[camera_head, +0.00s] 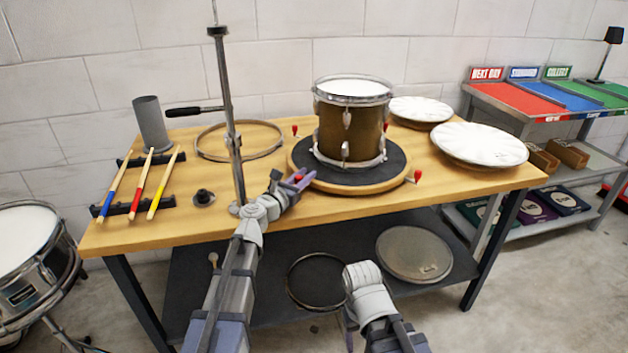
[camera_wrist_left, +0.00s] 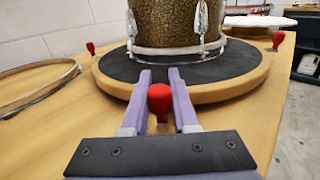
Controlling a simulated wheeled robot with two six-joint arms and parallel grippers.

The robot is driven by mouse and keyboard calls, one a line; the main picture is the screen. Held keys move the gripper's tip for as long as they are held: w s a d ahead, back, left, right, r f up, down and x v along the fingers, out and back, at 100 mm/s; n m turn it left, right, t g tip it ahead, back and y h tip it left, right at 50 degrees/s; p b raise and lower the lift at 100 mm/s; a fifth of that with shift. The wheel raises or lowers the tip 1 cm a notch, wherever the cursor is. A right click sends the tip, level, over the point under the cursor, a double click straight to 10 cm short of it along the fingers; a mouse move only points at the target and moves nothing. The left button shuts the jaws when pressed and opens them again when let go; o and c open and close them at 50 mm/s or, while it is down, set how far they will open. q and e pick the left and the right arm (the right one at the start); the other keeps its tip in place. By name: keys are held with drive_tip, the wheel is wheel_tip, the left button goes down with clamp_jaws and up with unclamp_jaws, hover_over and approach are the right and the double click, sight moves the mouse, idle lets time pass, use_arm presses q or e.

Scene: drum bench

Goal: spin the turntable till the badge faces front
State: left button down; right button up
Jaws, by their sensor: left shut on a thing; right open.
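The round turntable (camera_head: 395,176) has a wooden rim and a black top, with red knobs around its edge. A brown sparkle drum (camera_head: 345,130) with chrome hoops and lugs stands upright on it. No badge shows on the sides of the drum in view. My left gripper (camera_head: 297,181) is at the turntable's front left edge, shut on a red knob (camera_wrist_left: 159,101), with a purple finger on each side of it. Other red knobs are at the right (camera_head: 417,176) and back left (camera_head: 295,130). My right gripper (camera_head: 348,318) is low in front of the bench, mostly hidden by its own wrist.
A metal stand (camera_head: 233,150) rises close beside my left forearm. White cymbal-like discs (camera_head: 480,146) sit at the right. A shelf (camera_head: 190,285) is below.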

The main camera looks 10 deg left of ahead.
use_arm(q)
drive_tip(key=shift+w+a, duration=0.65)
drive_tip(key=shift+a, duration=0.15)
drive_tip(key=c, duration=0.7)
unclamp_jaws()
drive_tip(key=shift+s+d, duration=0.1)
drive_tip(key=shift+v, duration=3.9)
drive_tip(key=shift+c, duration=0.2)
